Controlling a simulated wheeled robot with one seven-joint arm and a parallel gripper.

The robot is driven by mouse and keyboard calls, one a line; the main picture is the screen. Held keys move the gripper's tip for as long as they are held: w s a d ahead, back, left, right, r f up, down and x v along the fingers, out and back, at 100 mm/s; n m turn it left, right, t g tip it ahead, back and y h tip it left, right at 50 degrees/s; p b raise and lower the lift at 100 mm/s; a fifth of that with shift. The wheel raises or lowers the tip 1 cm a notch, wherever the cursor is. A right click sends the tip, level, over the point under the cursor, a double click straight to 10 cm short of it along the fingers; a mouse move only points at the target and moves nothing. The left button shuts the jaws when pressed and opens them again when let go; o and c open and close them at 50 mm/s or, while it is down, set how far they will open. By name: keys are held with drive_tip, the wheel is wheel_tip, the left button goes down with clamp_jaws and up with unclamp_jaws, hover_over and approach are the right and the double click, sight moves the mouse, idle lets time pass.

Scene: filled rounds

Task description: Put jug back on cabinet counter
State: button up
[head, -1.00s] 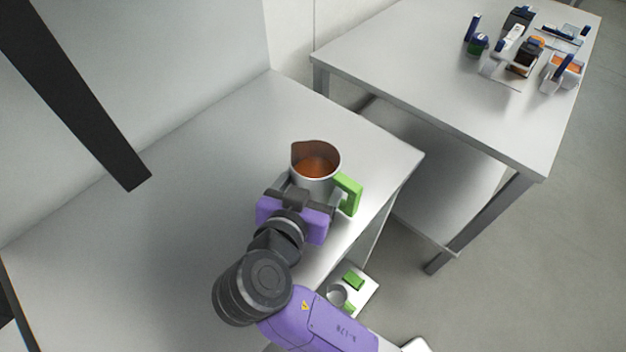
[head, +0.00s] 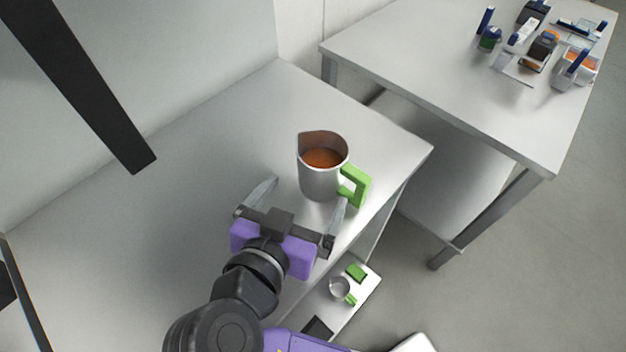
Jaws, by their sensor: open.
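The jug (head: 318,181) is a grey metal vessel with a green handle and brown-orange contents. It stands upright on the light grey cabinet counter (head: 160,210), near the counter's right edge, with its handle toward that edge. My gripper (head: 304,194) is open, its two fingers spread wide. It sits just in front of the jug, on the near side, and holds nothing. The right fingertip is close below the green handle; I cannot tell whether they touch.
A lower tray (head: 366,293) beside the counter's right edge bears a small cup (head: 339,288) and a green block (head: 356,272). A second table (head: 420,70) at the upper right holds several blue, white and orange items. The counter left of the jug is clear.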

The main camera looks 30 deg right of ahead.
drive_tip(key=shift+v, duration=1.7)
